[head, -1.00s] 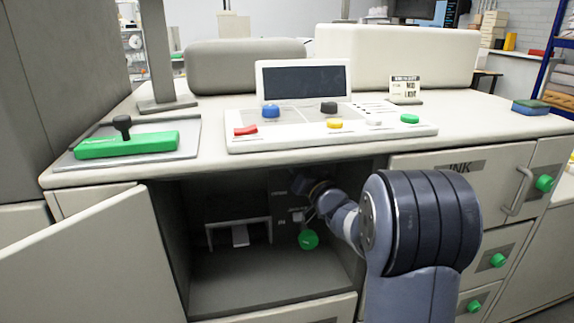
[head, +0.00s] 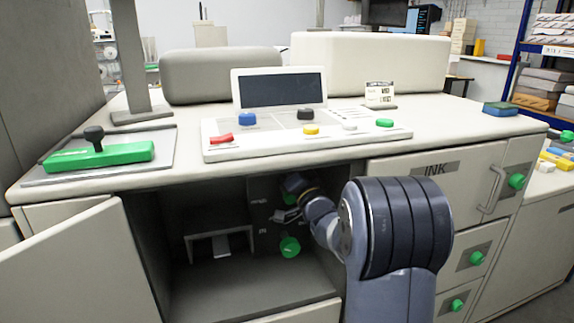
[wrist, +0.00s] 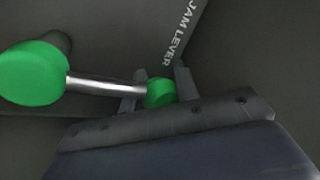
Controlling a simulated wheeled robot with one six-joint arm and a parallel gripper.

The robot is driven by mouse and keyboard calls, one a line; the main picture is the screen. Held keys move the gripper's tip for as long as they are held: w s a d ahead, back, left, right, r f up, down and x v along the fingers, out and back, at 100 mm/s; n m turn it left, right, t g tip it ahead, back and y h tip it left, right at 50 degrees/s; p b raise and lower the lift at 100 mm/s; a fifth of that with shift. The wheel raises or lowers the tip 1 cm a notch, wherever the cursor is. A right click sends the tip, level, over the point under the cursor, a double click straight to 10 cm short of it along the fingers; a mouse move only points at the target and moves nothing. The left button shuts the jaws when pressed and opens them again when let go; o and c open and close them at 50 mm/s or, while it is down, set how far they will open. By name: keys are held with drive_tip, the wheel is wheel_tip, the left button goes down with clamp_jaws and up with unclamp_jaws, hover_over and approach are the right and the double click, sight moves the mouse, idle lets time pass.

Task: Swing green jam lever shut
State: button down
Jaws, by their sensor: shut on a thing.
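The green jam lever is inside the open, dark compartment under the counter. In the wrist view, a silver rod (wrist: 105,87) runs between a large green knob (wrist: 32,73) at left and a smaller green knob (wrist: 160,92). The words JAM LEVER stand on the dark panel (wrist: 165,25) above. My gripper (wrist: 161,88) has its two fingers on either side of the smaller knob and is shut on it. In the head view, my gripper is in the compartment's right part, partly hidden by my wrist. A green knob (head: 290,247) shows below it.
The compartment's door (head: 75,265) stands open at left. A pale bracket (head: 220,243) is deeper inside the compartment. The counter edge is just above my arm. The INK drawer (head: 430,185) is to the right. A control panel (head: 300,135) lies on the counter.

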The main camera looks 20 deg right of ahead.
drive_tip(key=shift+f, duration=0.35)
drive_tip(key=c, duration=1.4)
unclamp_jaws()
drive_tip(key=shift+a, duration=0.1)
drive_tip(key=o, duration=0.3)
drive_tip(key=shift+r, duration=0.2)
drive_tip(key=v, duration=1)
drive_tip(key=shift+s+f, duration=0.15)
drive_tip(key=shift+s, duration=0.2)
drive_tip(key=x, duration=1)
drive_tip(key=shift+w+r, duration=0.2)
drive_tip(key=shift+w, duration=0.15)
